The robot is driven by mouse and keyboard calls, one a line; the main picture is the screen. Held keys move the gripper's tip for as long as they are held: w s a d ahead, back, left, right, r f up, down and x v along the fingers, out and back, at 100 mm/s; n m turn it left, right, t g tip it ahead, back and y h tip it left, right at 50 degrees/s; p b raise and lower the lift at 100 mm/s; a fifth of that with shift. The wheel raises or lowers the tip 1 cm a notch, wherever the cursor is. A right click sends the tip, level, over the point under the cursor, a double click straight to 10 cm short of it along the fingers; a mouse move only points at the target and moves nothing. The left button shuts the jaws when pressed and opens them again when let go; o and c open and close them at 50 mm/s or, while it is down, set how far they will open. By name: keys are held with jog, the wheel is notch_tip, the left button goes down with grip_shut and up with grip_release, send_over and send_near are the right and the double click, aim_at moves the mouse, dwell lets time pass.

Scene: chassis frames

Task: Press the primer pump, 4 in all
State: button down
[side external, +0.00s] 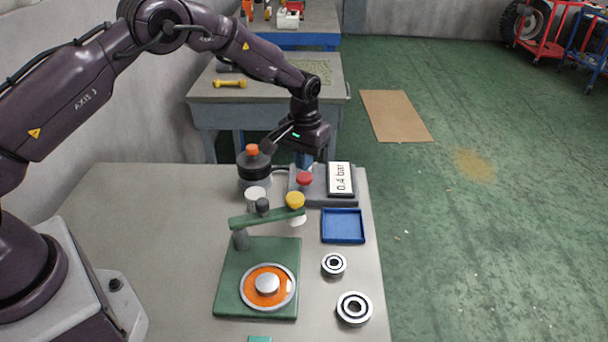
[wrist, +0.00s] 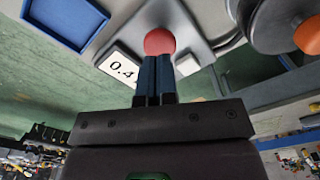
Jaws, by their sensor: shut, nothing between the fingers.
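The pump unit is a grey box (side external: 345,198) at the far right of the bench, with a red domed button (side external: 304,180) and a white display (side external: 340,178) reading 0.4 bar. In the wrist view the red button (wrist: 159,42) sits just beyond my fingertips, and the display (wrist: 120,66) is partly covered by my fingers. My gripper (side external: 304,166) points down at the unit; its two blue fingers (wrist: 154,60) are together with nothing between them. The fingertips overlap the button's edge in the wrist view; I cannot tell whether they touch it.
A dark jar with an orange cap (side external: 253,168) stands left of the unit. A blue tray (side external: 343,226) and two bearing rings (side external: 354,308) lie at right. The bench's left side is clear.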

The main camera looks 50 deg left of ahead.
jog(key=shift+r, duration=2.5)
jog(key=s+r+m+t, duration=0.1)
jog(key=s+r+t, duration=0.1)
jog(key=s+r, duration=0.5)
jog(key=s+r+m+t, duration=0.1)
jog(key=s+r, duration=0.6)
jog(key=s, duration=0.7)
jog(key=s+r+m+t, duration=0.1)
jog(key=s+r+t, duration=0.1)
jog(key=s+r, duration=0.6)
jog(key=s, duration=0.3)
jog(key=shift+s+d+t, duration=0.3)
jog(key=shift+s+d, duration=0.05)
